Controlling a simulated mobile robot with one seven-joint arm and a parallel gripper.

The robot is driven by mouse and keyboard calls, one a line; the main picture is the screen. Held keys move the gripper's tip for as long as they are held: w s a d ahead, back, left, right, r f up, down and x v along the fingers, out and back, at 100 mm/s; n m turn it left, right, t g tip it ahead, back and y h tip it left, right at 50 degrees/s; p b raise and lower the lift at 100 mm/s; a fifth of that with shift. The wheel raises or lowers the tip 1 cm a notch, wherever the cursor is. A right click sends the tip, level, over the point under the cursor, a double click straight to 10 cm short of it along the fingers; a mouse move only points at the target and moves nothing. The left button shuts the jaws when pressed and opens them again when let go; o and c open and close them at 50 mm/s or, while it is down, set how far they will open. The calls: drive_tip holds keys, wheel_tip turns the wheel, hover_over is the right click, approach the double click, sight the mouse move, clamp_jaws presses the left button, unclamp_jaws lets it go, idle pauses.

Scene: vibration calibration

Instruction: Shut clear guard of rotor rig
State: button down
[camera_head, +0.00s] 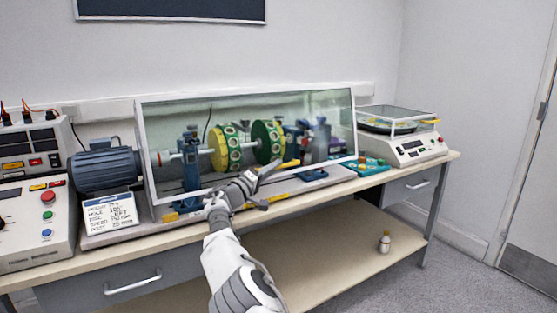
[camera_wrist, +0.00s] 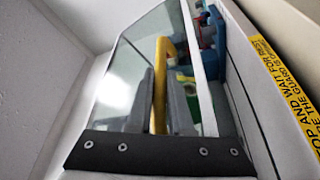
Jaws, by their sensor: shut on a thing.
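The clear guard (camera_head: 185,106) is a transparent panel in a white frame. It stands in front of the rotor rig, which has a shaft with yellow and green discs (camera_head: 219,147). Its yellow handle (camera_head: 291,163) is near the lower front edge. My gripper (camera_head: 268,170) is shut on this handle, partly hiding it. In the wrist view the yellow handle (camera_wrist: 162,60) lies between my two grey fingers. There the guard's white frame (camera_wrist: 202,75) stands apart from the base edge, with blue and red rig parts showing in the gap.
A balance-like instrument (camera_head: 415,148) is on the right. A yellow warning label (camera_wrist: 280,80) runs along the base edge. A small bottle (camera_head: 385,242) stands on the lower shelf.

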drive_tip(key=shift+m, duration=0.7)
wheel_tip(320, 180, down, 5)
drive_tip(key=shift+w+f+b, duration=0.1)
drive_tip(key=shift+w+b, duration=0.05)
drive_tip(key=shift+b, duration=0.95)
drive_tip(key=shift+w+a+f+b, duration=0.15)
drive_tip(key=shift+f+b, duration=0.6)
drive_tip(key=shift+f, duration=0.45)
drive_tip(key=shift+f, duration=0.25)
drive_tip(key=c, duration=0.9)
unclamp_jaws()
drive_tip(key=shift+f, duration=0.1)
drive_tip(key=shift+o, duration=0.3)
drive_tip(key=shift+r, duration=0.2)
drive_tip(key=shift+a, duration=0.15)
drive_tip(key=shift+p+v, duration=0.35)
drive_tip(key=shift+v, duration=0.75)
drive_tip(key=p+v, duration=0.3)
drive_tip(key=v, duration=1.2)
drive_tip(key=shift+f, duration=0.3)
